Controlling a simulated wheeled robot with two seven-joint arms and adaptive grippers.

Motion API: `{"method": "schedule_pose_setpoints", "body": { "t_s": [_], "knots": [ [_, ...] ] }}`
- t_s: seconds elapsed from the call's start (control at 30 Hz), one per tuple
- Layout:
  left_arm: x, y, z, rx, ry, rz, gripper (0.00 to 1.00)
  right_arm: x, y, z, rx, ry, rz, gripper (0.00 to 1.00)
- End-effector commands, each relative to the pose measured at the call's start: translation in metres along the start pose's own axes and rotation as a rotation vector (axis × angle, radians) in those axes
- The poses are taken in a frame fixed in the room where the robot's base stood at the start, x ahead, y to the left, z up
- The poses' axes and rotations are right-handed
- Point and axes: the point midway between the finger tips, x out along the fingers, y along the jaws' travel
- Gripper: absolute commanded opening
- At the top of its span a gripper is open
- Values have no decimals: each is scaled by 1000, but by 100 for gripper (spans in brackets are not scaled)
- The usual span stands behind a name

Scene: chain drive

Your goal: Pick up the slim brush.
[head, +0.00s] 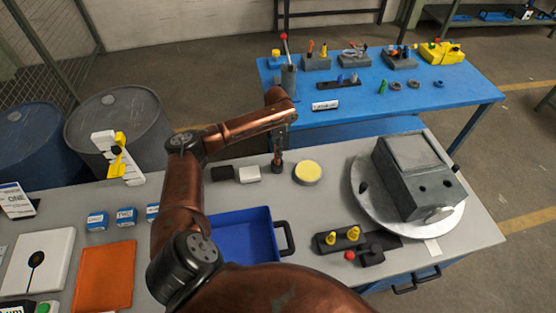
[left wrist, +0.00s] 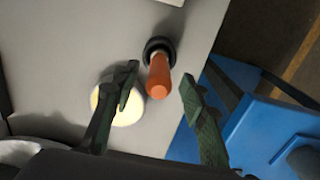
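The slim brush appears to be the upright orange-handled piece (left wrist: 158,84) in a dark round base (left wrist: 158,48); no bristles show. In the head view it is a small dark and reddish upright shape (head: 277,165) at the far edge of the grey table. My left gripper (head: 279,143) is right above it, pointing down. In the left wrist view the left gripper (left wrist: 160,78) is open, one finger on each side of the orange handle, with gaps on both sides. My right gripper is not in view.
Nearer are a blue tray (head: 283,238) and a grey machine on a round plate (head: 366,212). A blue table (head: 435,98) stands behind.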

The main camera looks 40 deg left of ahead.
Motion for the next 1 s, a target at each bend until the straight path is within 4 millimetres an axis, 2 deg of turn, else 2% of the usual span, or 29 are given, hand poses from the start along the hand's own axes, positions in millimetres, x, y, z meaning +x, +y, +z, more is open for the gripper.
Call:
{"method": "schedule_pose_setpoints", "body": {
  "t_s": [0.1, 0.23, 0.53, 1.0],
  "knots": [
    [20, 2, 2, -2, -3, 2, 40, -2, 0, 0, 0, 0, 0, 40],
    [36, 2, 1, -1, -2, 2, 40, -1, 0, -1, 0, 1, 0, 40],
    [41, 2, 0, 0, 0, 0, 40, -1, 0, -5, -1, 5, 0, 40],
    [41, 2, 0, 0, 0, 0, 8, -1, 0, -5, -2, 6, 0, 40]
  ]
}}
